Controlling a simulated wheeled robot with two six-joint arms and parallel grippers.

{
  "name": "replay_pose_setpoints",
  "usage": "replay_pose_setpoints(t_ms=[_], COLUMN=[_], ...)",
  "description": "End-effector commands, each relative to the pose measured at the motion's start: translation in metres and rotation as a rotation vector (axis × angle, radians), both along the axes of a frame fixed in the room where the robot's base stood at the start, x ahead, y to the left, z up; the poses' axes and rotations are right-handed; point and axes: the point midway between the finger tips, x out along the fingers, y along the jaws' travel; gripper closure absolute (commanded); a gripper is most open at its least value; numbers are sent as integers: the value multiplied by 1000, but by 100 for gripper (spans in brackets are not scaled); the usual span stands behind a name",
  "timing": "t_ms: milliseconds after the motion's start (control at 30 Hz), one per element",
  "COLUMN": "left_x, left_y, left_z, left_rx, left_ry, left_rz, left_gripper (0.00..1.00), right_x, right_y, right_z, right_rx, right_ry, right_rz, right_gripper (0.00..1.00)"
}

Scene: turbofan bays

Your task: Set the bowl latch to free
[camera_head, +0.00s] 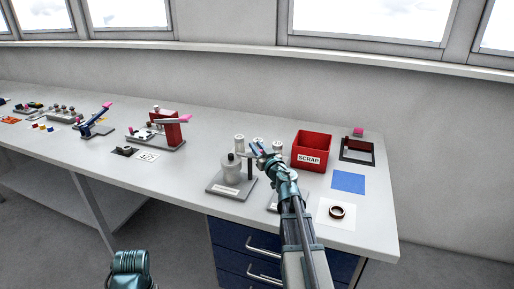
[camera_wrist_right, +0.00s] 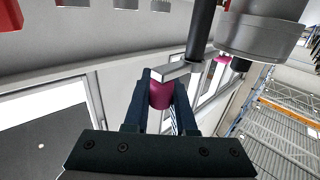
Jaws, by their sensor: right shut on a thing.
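In the wrist view my right gripper (camera_wrist_right: 162,84) is shut on a magenta knob (camera_wrist_right: 161,98). A short light grey bar (camera_wrist_right: 172,71) lies across the fingertips at the knob, beside a dark post (camera_wrist_right: 201,28). A grey round body (camera_wrist_right: 262,35), which looks like the bowl unit, hangs at the upper right. In the head view my right gripper (camera_head: 259,149) is at the grey filter stands. The left stand has a grey bowl (camera_head: 231,168) on a labelled base (camera_head: 222,189). My forearm hides most of the right stand, and the knob is hard to see there.
A red SCRAP box (camera_head: 312,150) stands right of the gripper. A blue mat (camera_head: 348,182), a dark tray (camera_head: 357,150) and a dark ring (camera_head: 337,212) lie at the right. A red fixture (camera_head: 170,130) stands left. Bench space before the left stand is clear.

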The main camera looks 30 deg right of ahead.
Motion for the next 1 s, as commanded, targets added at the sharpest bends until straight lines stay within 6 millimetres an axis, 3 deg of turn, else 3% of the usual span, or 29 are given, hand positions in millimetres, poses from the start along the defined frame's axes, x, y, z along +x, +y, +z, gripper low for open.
replay_pose_setpoints(t_ms=[267,1000], left_x=[0,0], left_y=[0,0], left_z=[0,0], left_rx=[0,0], left_ry=[0,0], left_rz=[0,0], left_gripper=[50,50], right_x=[-6,-17], right_y=[5,15], right_z=[0,0], right_rx=[0,0], right_ry=[0,0], right_rz=[-168,-868], right_gripper=[100,100])
